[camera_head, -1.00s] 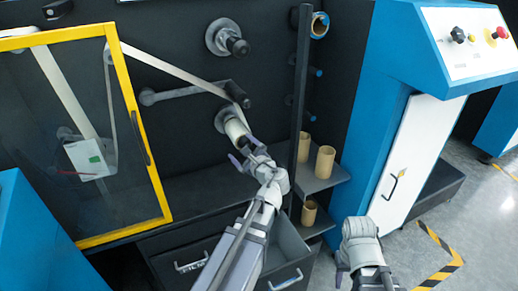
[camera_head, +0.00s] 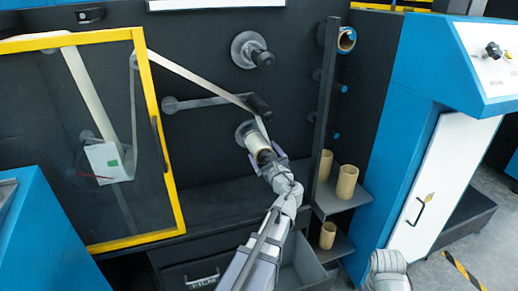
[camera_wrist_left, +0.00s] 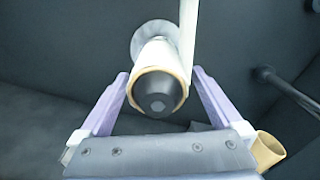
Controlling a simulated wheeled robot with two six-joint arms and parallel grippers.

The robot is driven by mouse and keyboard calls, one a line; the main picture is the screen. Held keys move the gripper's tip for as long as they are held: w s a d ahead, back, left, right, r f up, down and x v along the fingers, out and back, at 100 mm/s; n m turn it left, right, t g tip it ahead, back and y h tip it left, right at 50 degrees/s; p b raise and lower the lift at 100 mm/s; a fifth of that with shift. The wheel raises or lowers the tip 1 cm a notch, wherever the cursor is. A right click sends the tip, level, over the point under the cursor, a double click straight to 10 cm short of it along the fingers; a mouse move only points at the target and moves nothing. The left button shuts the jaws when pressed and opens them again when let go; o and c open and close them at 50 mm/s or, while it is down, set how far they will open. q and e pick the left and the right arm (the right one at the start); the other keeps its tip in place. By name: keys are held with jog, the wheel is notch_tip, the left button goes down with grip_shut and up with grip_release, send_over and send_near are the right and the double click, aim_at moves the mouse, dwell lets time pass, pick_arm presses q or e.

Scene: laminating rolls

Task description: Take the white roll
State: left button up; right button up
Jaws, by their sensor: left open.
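The white roll (camera_head: 254,141) sits on a spindle of the dark machine wall, with a white strip of film running up from it. In the left wrist view the white roll (camera_wrist_left: 158,58) points its brown core edge and dark spindle end at me. My left gripper (camera_head: 267,162) is open at the roll's front end. In the left wrist view the purple fingers of my left gripper (camera_wrist_left: 158,76) stand on either side of the roll, with small gaps visible. My right wrist shows at the bottom edge of the head view, its fingers out of frame.
A yellow-framed door (camera_head: 160,130) stands left of the roll. A dark upright post (camera_head: 324,110) and shelves with several brown cores (camera_head: 347,182) are to the right. An empty spindle (camera_head: 252,50) is above. An open drawer (camera_head: 300,262) lies below.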

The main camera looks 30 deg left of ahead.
aim_at(255, 142)
pick_arm(q)
jog(key=x, duration=0.5)
jog(key=shift+s+a+f, duration=0.1)
jog(key=shift+s, duration=0.15)
jog(key=c, duration=1.3)
